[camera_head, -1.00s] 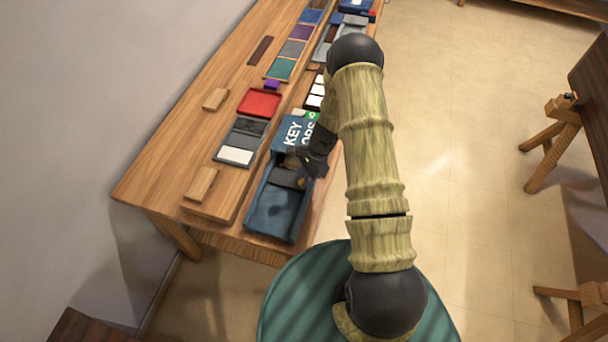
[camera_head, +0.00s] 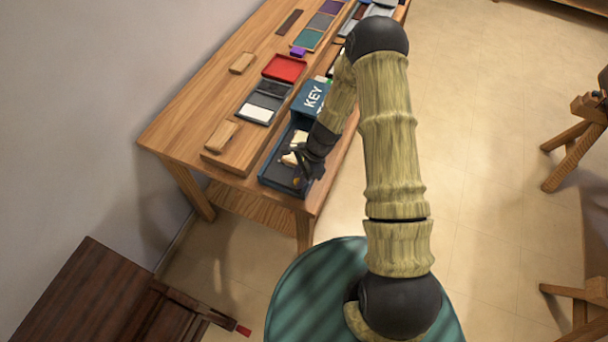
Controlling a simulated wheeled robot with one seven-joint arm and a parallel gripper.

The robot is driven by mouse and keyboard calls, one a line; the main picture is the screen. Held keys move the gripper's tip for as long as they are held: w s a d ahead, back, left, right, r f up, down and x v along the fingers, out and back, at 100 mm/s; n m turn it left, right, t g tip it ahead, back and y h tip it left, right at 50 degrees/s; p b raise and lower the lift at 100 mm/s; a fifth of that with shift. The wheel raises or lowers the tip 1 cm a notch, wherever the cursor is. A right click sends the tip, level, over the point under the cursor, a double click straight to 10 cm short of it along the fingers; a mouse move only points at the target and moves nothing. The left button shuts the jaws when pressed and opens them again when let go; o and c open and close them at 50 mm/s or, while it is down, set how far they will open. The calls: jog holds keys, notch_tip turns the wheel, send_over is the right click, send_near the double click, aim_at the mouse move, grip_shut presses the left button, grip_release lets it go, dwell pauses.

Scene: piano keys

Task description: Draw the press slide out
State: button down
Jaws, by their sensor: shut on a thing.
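The press is a blue box (camera_head: 311,97) with white "KEY" lettering on its top, at the table's right edge. A low blue-walled trough (camera_head: 269,181) reaches from it toward the near end of the table. The dark press slide (camera_head: 279,173) lies in this trough, well out from the box, with cream pieces (camera_head: 299,137) on or beside it. My dark gripper (camera_head: 304,168) is low over the near part of the trough, shut on the slide. The fingers and wrist hide the grip point and part of the slide.
Left of the press lie a grey tray with a white piece (camera_head: 256,113), a red tray (camera_head: 285,68) and wooden blocks (camera_head: 222,135). Coloured swatches line the table's far part. A dark wooden piece of furniture (camera_head: 95,300) stands at lower left.

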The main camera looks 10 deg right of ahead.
jog(key=shift+s+a, duration=0.1)
jog(key=shift+s, duration=0.05)
jog(key=c, duration=1.5)
grip_release()
jog(key=shift+r, duration=0.1)
jog(key=b+v, duration=0.2)
jog(key=v, duration=1.5)
jog(key=shift+b, duration=0.35)
jog(key=shift+r, duration=0.1)
